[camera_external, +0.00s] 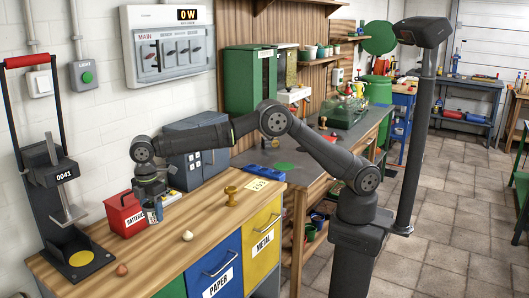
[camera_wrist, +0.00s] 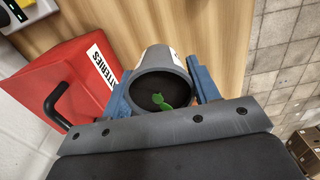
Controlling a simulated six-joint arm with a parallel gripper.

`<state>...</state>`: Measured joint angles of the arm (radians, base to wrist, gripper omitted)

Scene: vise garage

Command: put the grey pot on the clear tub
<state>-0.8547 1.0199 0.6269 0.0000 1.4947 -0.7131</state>
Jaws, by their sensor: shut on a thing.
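The grey pot (camera_wrist: 153,62) is between the blue fingers of my gripper (camera_wrist: 160,70) in the wrist view. Its round mouth faces the camera, with dark soil and a small green sprout inside. In the external view my gripper (camera_external: 152,205) is low over the wooden counter, beside the red box, and the pot is small and partly hidden by the fingers. I cannot tell whether the pot touches the counter. A clear, green-tinted container (camera_external: 344,112) stands on the far bench; I cannot tell for sure that it is the clear tub.
The red battery box (camera_external: 126,214) is close to my gripper's left. A brass cup (camera_external: 232,194), an egg-like object (camera_external: 187,236) and a reddish ball (camera_external: 122,270) are on the counter. A grey-blue cabinet (camera_external: 196,150) stands behind. A black press (camera_external: 62,205) is at left.

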